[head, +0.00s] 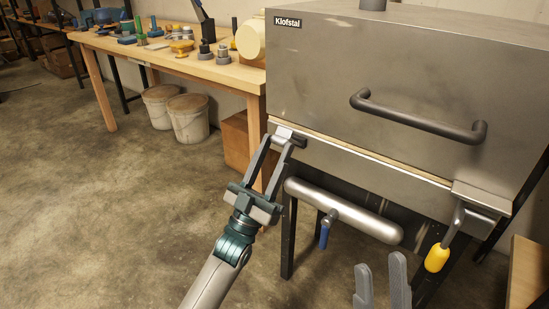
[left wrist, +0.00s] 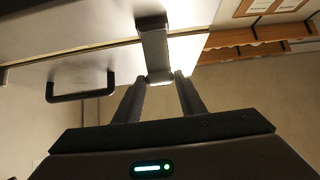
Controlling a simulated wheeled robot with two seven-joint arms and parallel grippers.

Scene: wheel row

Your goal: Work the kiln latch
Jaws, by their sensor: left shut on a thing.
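The steel kiln (head: 400,75) stands at the right, its lid down, with a dark bar handle (head: 415,115). My left gripper (head: 283,140) is at the kiln's front left corner, shut on a small grey metal latch piece (head: 291,133). In the left wrist view, this latch piece (left wrist: 154,50) runs down to a rounded end between the fingertips. A second fitting, a grey lever with a yellow grip (head: 437,257), hangs at the kiln's right corner. My right gripper (head: 382,270) shows only its two fingers at the bottom edge, spread apart with nothing visible between them.
A silver cylinder (head: 345,210) with a blue-handled valve (head: 325,236) sits under the kiln. A wooden workbench (head: 215,68) with several tools stands behind left, two buckets (head: 188,118) below it. The concrete floor at left is clear.

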